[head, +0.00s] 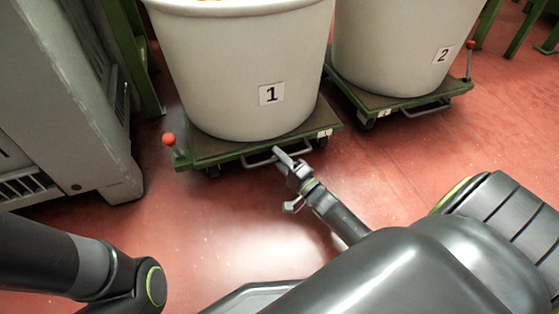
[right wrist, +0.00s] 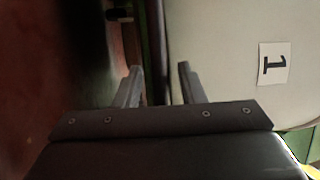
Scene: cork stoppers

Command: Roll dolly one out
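Dolly one (head: 210,150) is a green-framed cart with a brown deck. It carries a large pale bin (head: 215,70) with a "1" label. A grey bar handle (head: 262,160) runs along its front edge, and a red-knobbed lever (head: 169,140) stands at its left corner. My right gripper (head: 284,158) is at the right part of the handle. In the right wrist view its two fingers (right wrist: 158,72) stand apart, with the green frame and the bin ahead. I cannot tell whether the bar lies between the fingers. My left gripper is out of view.
Dolly two (head: 425,100) with its own bin (head: 395,45) stands close on the right. A grey cabinet (head: 60,100) stands on the left, beside a green post (head: 135,60). The red floor (head: 210,235) in front of dolly one is clear apart from my arms.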

